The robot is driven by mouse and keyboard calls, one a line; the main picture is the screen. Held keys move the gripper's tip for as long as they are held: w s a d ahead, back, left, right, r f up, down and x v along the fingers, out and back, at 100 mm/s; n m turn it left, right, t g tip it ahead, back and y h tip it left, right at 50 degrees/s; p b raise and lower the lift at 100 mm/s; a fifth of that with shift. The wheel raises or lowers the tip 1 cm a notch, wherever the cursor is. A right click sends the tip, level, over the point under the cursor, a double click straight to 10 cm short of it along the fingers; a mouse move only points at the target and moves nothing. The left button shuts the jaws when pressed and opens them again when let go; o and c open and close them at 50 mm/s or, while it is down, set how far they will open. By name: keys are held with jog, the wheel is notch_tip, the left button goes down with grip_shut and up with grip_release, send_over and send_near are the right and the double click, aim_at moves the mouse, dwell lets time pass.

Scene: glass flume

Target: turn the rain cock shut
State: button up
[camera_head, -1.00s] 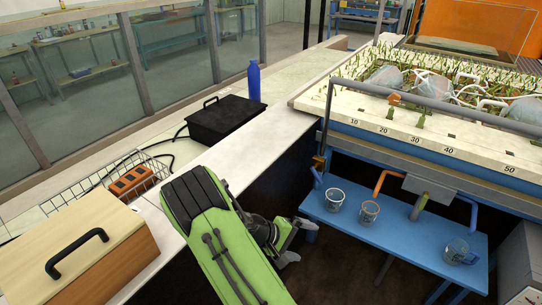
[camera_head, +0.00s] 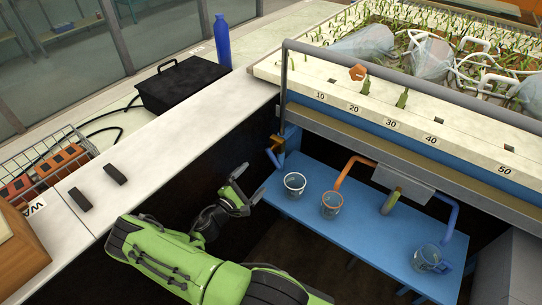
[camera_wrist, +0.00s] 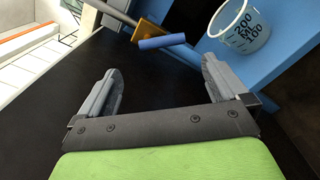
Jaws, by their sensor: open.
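What looks like the rain cock is a brass-coloured valve (camera_head: 277,142) with a blue lever (camera_head: 272,158). It sits at the lower end of the grey pipe at the flume's left corner. In the wrist view the brass body (camera_wrist: 150,27) and blue lever (camera_wrist: 162,42) show beyond my fingertips. The lever lies nearly level across the view there. My gripper (camera_head: 252,180) is open, below and left of the cock. In the wrist view my gripper (camera_wrist: 160,70) has nothing between its fingers, and the lever is apart from them.
The white cup (camera_wrist: 240,25) is close right of the lever in the wrist view. A pale counter (camera_head: 150,155) is left.

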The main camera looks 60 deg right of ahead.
aim_at(274, 159)
jog(key=d, duration=0.4)
jog(key=s+d+b, duration=0.1)
jog(key=d, duration=0.3)
jog(key=s+d, duration=0.1)
jog(key=d, duration=0.4)
jog(key=shift+s, duration=0.1)
jog(key=c, duration=1.2)
jog(key=shift+f, duration=0.1)
jog(key=shift+f+m+b, duration=0.1)
jog(key=shift+m+b, duration=0.2)
jog(key=shift+b, duration=0.15)
jog(key=m+b, duration=0.2)
jog(key=shift+w+f+m, duration=0.3)
jog(key=shift+w+d+f+m+b, duration=0.1)
jog(key=shift+w+m+b, duration=0.2)
jog(key=shift+m+b, duration=0.8)
jog(key=shift+w+f+m+b, duration=0.1)
jog(key=shift+w+m+b, duration=0.2)
jog(key=shift+m+b, duration=0.75)
jog(key=shift+m+p, duration=0.3)
jog(key=shift+m, duration=0.15)
